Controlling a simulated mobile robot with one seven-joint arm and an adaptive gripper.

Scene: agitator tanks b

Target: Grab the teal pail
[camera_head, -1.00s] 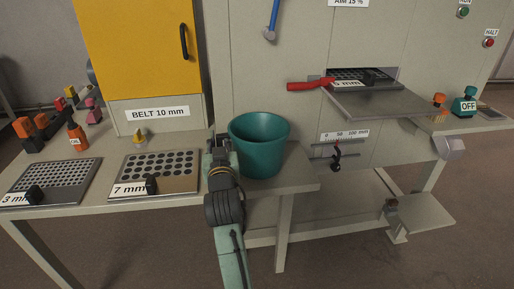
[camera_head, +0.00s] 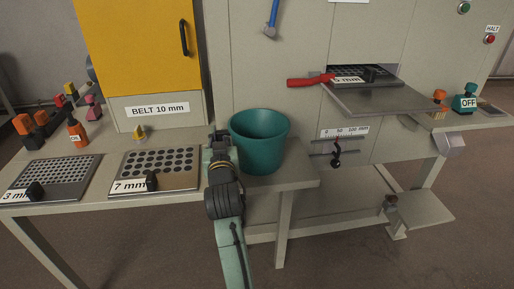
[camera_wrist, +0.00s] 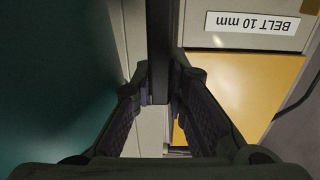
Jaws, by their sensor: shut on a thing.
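The teal pail (camera_head: 259,143) stands upright on the right part of the bench, its open mouth upward. My gripper (camera_head: 219,138) is at the pail's left rim, reaching in from the front. In the wrist view, my gripper (camera_wrist: 160,98) has its fingers closed on a dark upright bar that runs between the tips. It looks like part of the pail, but I cannot tell whether it is rim or handle. The pail's dark teal side (camera_wrist: 50,80) fills the left of that view. The pail's lower left side is partly hidden by my arm.
Left of the pail are a 7 mm sieve plate (camera_head: 178,163), a 3 mm plate (camera_head: 67,172) and an orange bottle (camera_head: 77,133). The machine's grey front panel (camera_head: 290,70) rises close behind.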

